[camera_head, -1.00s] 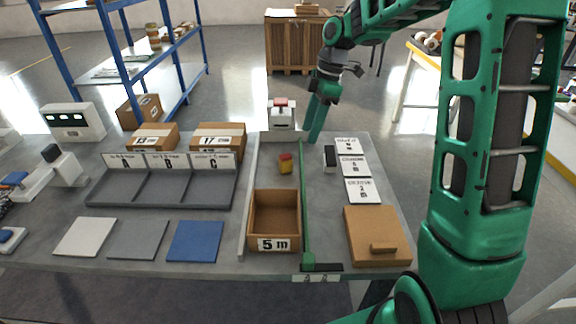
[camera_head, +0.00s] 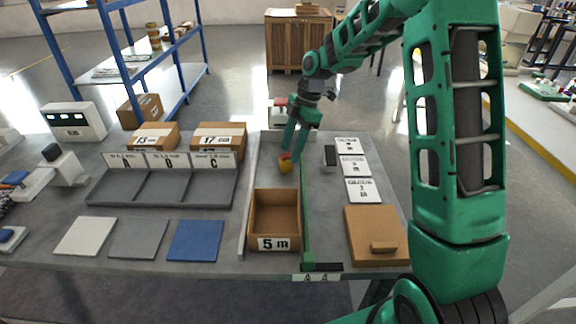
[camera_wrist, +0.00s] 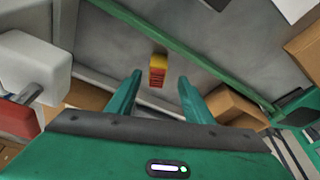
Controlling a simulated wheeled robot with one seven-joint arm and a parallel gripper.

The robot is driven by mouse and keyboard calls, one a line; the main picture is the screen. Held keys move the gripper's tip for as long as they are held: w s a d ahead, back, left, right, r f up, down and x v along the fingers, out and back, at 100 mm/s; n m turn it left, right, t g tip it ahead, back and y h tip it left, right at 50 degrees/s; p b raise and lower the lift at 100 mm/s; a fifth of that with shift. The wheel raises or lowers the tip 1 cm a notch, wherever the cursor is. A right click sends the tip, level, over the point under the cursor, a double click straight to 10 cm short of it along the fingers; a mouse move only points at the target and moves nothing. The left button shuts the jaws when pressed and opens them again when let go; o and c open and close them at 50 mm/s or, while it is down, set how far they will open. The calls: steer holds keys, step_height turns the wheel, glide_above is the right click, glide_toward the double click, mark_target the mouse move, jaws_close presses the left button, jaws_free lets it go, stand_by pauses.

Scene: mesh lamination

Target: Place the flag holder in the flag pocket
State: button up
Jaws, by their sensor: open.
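A small yellow and red block (camera_head: 285,166), which looks like the flag holder, stands on the grey table behind an open brown box (camera_head: 274,214) labelled "5 m". My gripper (camera_head: 293,152) is above the block with its fingers pointing down. In the wrist view, my gripper (camera_wrist: 160,80) is open and the block (camera_wrist: 158,70) shows between and beyond the fingertips, apart from both. I cannot tell for sure which thing is the flag pocket; the "5 m" box is empty.
A long green bar (camera_head: 307,215) runs just right of the block and box. A white device with a red top (camera_head: 278,112) stands behind. A grey tray (camera_head: 160,190) labelled in sections is left; white cards (camera_head: 357,168) and a brown board (camera_head: 376,235) are right.

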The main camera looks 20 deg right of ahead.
mark_target(286, 158)
steer(key=x, duration=0.3)
steer(key=shift+w+a+f, duration=0.15)
steer(key=shift+f, duration=0.05)
jaws_close()
steer(key=shift+r, duration=0.15)
